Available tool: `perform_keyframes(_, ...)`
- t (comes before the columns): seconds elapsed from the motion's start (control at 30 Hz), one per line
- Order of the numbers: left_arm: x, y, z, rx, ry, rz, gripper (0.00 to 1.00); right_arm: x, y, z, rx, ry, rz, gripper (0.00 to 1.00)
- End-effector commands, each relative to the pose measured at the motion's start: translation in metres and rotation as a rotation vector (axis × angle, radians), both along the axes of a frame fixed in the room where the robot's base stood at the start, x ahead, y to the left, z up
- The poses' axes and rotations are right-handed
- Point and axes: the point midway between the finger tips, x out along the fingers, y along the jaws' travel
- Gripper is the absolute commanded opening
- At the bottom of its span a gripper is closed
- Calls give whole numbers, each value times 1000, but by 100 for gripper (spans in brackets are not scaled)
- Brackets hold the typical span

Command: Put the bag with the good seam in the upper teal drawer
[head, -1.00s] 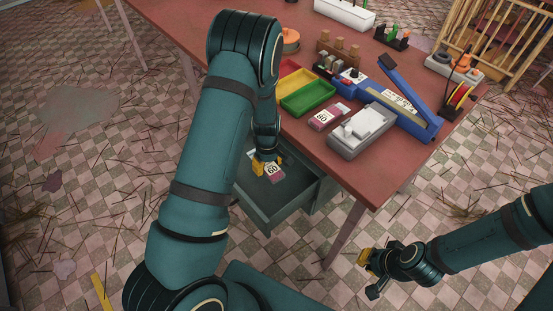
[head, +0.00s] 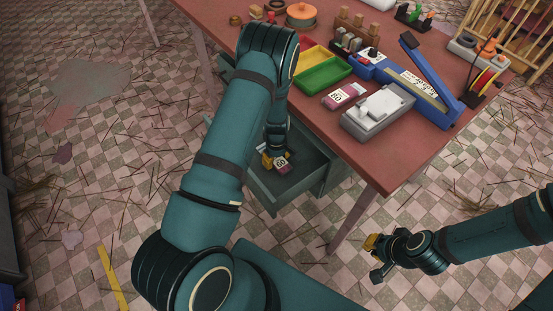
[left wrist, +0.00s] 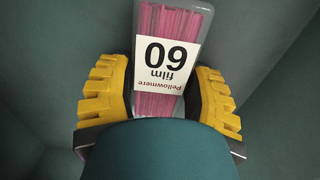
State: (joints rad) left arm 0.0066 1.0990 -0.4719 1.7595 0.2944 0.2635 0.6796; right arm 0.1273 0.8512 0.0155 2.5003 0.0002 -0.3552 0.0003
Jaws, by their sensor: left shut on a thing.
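A clear bag of pink sticks (head: 282,165) with a white label is inside the open teal drawer (head: 309,188) under the table. My left gripper (head: 275,159) is shut on this bag, down between the drawer walls. In the left wrist view the bag (left wrist: 176,22) is between the yellow fingers (left wrist: 160,100), its label reading "60 film Pellowmere". Its lower end is hidden by my gripper, and I cannot tell whether it touches the drawer floor. A similar bag (head: 339,97) lies on the table. I cannot make out either seam. My right gripper (head: 375,258) looks open and empty, away from the table.
The red table (head: 385,160) stands above the drawer. It holds green (head: 324,74) and yellow (head: 317,55) trays, a grey scale (head: 377,112) and a blue sealer (head: 425,98) with its arm raised. The floor right of the drawer is open, with scattered sticks.

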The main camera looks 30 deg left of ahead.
Motion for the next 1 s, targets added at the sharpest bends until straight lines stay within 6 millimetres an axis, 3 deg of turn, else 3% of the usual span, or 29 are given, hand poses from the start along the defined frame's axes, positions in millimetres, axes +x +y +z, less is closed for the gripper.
perform_keyframes(0.27, 1, 0, -2, 1, -1, -1, 17, 0, 0, -2, 0, -1, 0, 0)
perform_keyframes(0.3, 1, 0, -2, 1, -1, -1, 63, 0, 0, -2, 0, -1, 0, 0)
perform_keyframes(0.37, 1, 0, -1, 1, -1, -1, 84, 0, 0, -2, 0, -1, 0, 0)
perform_keyframes(0.77, 1, 0, 3, 1, -1, -1, 84, 0, 0, 2, 0, 0, 0, 0)
perform_keyframes(1.0, 2, 0, 43, 1, -5, -2, 84, -2, 0, 13, 1, 5, 1, 0)
